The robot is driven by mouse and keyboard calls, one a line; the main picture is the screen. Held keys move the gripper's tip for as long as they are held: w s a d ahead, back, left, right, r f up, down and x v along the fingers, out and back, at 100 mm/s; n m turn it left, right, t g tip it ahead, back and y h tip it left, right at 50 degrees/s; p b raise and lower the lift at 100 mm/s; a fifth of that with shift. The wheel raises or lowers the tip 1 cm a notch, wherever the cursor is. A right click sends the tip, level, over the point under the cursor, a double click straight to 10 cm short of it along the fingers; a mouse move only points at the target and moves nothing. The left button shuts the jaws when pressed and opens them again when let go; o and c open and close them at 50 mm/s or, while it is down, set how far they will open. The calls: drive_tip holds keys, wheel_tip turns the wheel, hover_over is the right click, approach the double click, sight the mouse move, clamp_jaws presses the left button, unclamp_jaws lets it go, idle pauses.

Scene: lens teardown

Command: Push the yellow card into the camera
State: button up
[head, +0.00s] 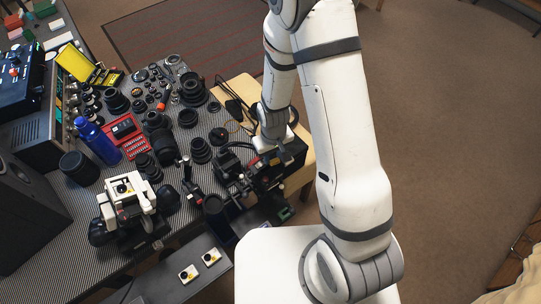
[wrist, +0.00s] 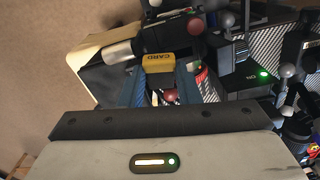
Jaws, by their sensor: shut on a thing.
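The yellow card (wrist: 158,62), marked "CARD", is between the fingertips of my gripper (wrist: 158,76) in the wrist view. The gripper is shut on it, and the card's far edge points at dark equipment. A black camera-like body (wrist: 168,38) lies just beyond the card. I cannot tell whether the card touches it or whether a slot is there. In the head view my gripper (head: 284,158) is low over black gear (head: 264,172) at the table's right end. The card is not discernible there.
The patterned table (head: 190,215) is crowded with lenses. A blue bottle (head: 97,141), red case (head: 125,134) and white camera-like device (head: 128,190) stand left. A black box with a green light (wrist: 245,82) is close right of my gripper. Floor (head: 440,150) at right is clear.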

drive_tip(key=shift+r+p, duration=0.65)
drive_tip(key=shift+r, duration=0.6)
clamp_jaws()
